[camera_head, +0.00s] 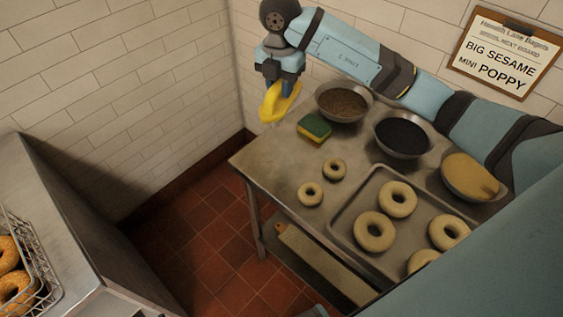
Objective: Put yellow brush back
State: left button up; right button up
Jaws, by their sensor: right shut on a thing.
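The yellow brush (276,105) hangs in my right gripper (284,88), which is shut on it. The brush is in the air near the left end of the steel table, close to the wall corner. Its bristles are pale and hard to make out. My right arm comes in from the right and reaches across behind the bowls. My left gripper does not show.
The steel table (285,178) holds a green and yellow sponge (314,128), a brown seed bowl (343,104), a dark seed bowl (402,136), a yellowish bowl (470,178), two small bagels and a tray (345,222) of larger bagels. A basket (42,275) of bagels stands at lower left.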

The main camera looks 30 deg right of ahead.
jog(key=m, duration=0.2)
jog(key=shift+d+r+m, duration=0.15)
jog(key=shift+r+m, duration=0.1)
jog(key=shift+m, duration=0.05)
jog(key=shift+f, duration=0.1)
jog(key=shift+m, duration=0.3)
notch_tip(320, 180, down, 19)
jog(key=shift+s+f+p, duration=0.1)
jog(key=shift+p, duration=0.65)
jog(key=shift+f, duration=0.2)
jog(key=shift+f, duration=0.2)
jog(key=o, duration=1)
jog(key=shift+c, duration=0.2)
jog(key=shift+r, duration=0.1)
